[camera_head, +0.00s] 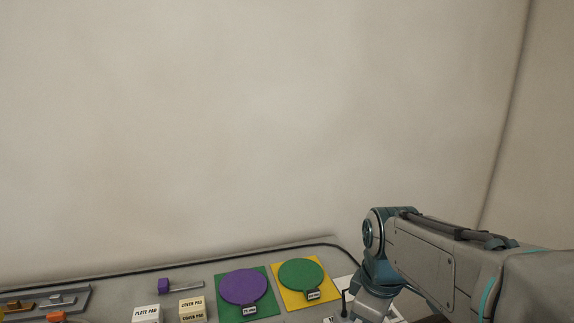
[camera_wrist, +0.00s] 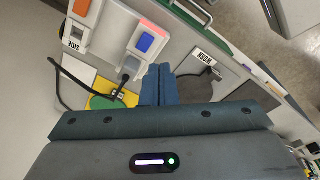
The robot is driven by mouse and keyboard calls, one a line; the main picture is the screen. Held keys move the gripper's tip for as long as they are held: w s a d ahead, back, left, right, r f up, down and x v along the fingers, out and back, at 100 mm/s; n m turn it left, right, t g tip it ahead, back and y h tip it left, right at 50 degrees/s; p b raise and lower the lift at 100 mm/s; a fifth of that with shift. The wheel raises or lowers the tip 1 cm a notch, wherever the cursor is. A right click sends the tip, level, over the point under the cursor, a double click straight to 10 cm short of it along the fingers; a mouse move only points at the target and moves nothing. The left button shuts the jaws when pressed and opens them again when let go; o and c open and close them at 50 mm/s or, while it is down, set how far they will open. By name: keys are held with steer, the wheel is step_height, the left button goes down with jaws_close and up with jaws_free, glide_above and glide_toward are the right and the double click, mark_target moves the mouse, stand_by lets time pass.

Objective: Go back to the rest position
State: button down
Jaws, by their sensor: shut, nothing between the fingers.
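My gripper (camera_wrist: 158,84) shows in the wrist view with its two blue-grey fingers together and nothing between them. In the head view my arm comes in from the lower right and bends down at a teal wrist joint. The fingertips are not clear there, near the bottom edge. The gap between the fingers and the surface below cannot be told.
In the head view a purple disc (camera_head: 244,286) lies on a green square and a green disc (camera_head: 301,273) on a yellow square. A plate pad block (camera_head: 146,314) and a cover pad block (camera_head: 192,308) stand left. A bare wall rises behind. The wrist view shows a "WORN" label (camera_wrist: 203,55).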

steer(key=s+f+m+t, duration=0.1)
steer(key=s+f+m, duration=0.1)
steer(key=s+m, duration=0.5)
steer(key=m, duration=0.3)
steer(key=shift+f+t, duration=0.2)
steer(key=shift+t, duration=0.1)
steer(key=c, duration=1.3)
jaws_free()
steer(key=shift+s+f+m, duration=0.1)
steer(key=shift+s+m, duration=0.15)
steer(key=shift+m, duration=0.15)
steer(key=shift+c, duration=0.5)
